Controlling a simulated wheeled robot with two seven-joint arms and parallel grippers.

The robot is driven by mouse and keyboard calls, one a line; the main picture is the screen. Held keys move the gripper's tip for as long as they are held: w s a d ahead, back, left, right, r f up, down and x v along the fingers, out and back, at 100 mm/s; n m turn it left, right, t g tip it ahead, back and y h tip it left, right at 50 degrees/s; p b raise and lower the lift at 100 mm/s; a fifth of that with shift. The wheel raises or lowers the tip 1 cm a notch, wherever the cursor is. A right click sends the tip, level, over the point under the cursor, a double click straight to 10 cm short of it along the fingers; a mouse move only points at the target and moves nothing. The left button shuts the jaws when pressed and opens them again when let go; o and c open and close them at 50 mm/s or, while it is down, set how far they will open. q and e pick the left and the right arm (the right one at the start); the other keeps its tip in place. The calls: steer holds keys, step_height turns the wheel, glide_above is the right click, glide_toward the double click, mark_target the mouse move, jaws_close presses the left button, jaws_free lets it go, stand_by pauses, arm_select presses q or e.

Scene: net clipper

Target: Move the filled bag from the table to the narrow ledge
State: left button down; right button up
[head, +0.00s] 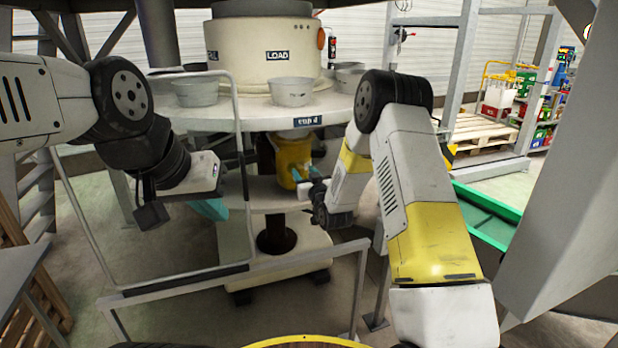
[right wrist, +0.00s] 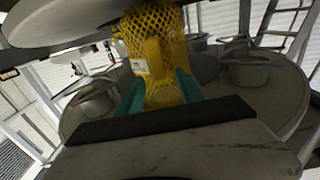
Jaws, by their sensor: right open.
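The filled bag (head: 292,158) is yellow, standing under the rim of the round upper table (head: 215,118), seemingly on the lower white surface (head: 265,196). In the right wrist view it is a yellow net bag (right wrist: 155,50) with a yellow strip and a small pale label. My right gripper (head: 303,177) is at the bag, its teal fingers open on either side of it. In the right wrist view the open right gripper (right wrist: 160,95) has the bag between its fingers; contact is unclear. My left gripper (head: 210,208) points downward, left of the bag, its jaw gap hidden.
Metal pans (head: 292,92) stand on the upper table around a drum marked LOAD (head: 278,56). A grey rail frame (head: 235,278) stands in front of the lower surface. A green-edged tray (head: 485,212) is at right. Pallets and crates stand farther back.

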mark_target(294, 162)
steer(key=shift+x, duration=1.45)
steer(key=shift+c, duration=0.4)
jaws_close()
steer(key=c, duration=0.6)
jaws_free()
jaws_close()
